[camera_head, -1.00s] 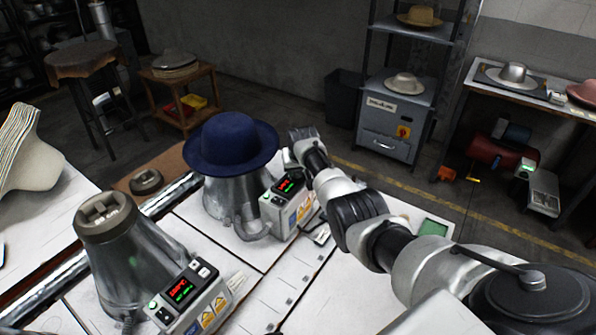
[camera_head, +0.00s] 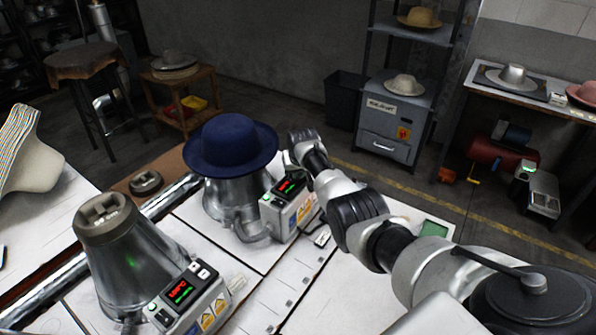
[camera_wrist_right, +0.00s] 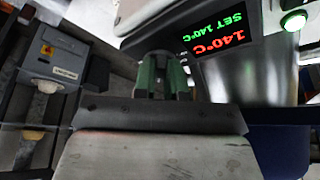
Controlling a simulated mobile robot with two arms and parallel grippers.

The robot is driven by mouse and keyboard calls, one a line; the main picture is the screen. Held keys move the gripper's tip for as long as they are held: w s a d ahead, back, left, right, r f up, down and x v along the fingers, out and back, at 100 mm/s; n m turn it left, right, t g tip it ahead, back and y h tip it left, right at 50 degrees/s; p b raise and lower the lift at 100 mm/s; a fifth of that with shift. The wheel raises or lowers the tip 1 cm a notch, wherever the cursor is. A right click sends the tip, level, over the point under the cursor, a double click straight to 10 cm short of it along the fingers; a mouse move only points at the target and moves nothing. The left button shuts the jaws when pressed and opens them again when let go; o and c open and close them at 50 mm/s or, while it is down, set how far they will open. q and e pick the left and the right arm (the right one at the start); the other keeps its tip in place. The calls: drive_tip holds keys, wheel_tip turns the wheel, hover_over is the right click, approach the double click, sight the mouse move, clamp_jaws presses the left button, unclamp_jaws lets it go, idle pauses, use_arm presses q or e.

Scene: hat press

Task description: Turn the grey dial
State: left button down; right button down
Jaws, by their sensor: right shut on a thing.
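The control box (camera_head: 292,210) is pale, with a lit display, and stands beside the metal hat form (camera_head: 228,198) that carries a blue felt hat (camera_head: 232,142). My right gripper (camera_head: 291,158) is at the far end of this box; its fingertips are hardly visible in the head view. In the right wrist view its green-padded fingers (camera_wrist_right: 163,75) are closed together right beside the display (camera_wrist_right: 223,38), which reads 140°C and SET 140°C upside down. The grey dial itself is hidden at the fingertips. My left gripper is not in view.
A second metal form (camera_head: 120,262) without a hat stands at the front left, with its own control box (camera_head: 190,300). A round dark part (camera_head: 146,182) lies behind it. A green-screened device (camera_head: 433,229) lies on the table to the right, under my arm.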

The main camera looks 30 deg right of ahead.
drive_tip(key=n+y, duration=0.1)
drive_tip(key=n, duration=0.2)
drive_tip(key=shift+d+f+b, duration=0.1)
drive_tip(key=shift+d+b, duration=0.1)
drive_tip(key=shift+b, duration=0.15)
drive_tip(key=n+y+b, duration=0.1)
drive_tip(key=n+b, duration=0.1)
drive_tip(key=n, duration=0.1)
drive_tip(key=shift+d+f, duration=0.15)
drive_tip(key=n+y+b, duration=0.1)
drive_tip(key=n+b, duration=0.2)
drive_tip(key=b, duration=0.2)
drive_tip(key=shift+d+n+y, duration=0.15)
drive_tip(key=shift+n+y, duration=0.25)
drive_tip(key=shift+w+r+n+g+y+b, duration=0.1)
drive_tip(key=shift+r+n+g+y+b, duration=0.15)
drive_tip(key=shift+n+b, duration=0.8)
drive_tip(key=c, duration=1.2)
unclamp_jaws()
